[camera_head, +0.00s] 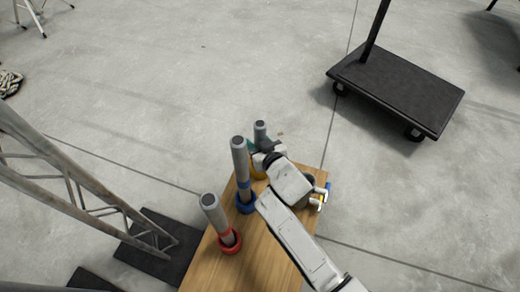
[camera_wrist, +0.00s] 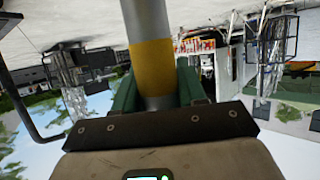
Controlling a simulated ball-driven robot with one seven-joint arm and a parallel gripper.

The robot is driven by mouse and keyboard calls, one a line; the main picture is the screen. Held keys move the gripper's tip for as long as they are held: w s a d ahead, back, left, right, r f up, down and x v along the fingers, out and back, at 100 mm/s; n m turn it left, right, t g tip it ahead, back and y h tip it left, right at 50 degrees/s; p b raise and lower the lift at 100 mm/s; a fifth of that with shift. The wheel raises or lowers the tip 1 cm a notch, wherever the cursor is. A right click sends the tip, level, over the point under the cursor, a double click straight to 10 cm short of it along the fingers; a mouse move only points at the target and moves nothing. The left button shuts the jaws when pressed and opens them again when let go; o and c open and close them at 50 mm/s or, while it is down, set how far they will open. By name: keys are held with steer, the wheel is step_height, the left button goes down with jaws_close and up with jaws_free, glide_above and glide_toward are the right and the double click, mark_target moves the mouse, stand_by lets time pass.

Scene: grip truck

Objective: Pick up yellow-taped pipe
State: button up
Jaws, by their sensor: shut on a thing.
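The yellow-taped pipe (camera_wrist: 152,65) is grey with a yellow band and runs between my green fingers in the wrist view. My gripper (camera_wrist: 156,98) is shut on it. In the head view, the pipe's grey top (camera_head: 260,129) rises beyond my gripper (camera_head: 257,147), and my wrist hides much of its length. A yellow patch (camera_head: 258,172) shows just below the gripper. Whether the pipe's lower end is resting in a holder cannot be told.
A blue-banded pipe (camera_head: 240,160) stands in a blue ring close left of my gripper. A shorter grey pipe (camera_head: 214,212) stands in a red ring on the wooden table (camera_head: 262,255). A metal truss (camera_head: 65,165) is at left; a black platform cart (camera_head: 398,88) is at upper right.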

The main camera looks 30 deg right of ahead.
steer(key=c, duration=0.4)
steer(key=shift+c, duration=0.3)
steer(key=shift+r, duration=0.1)
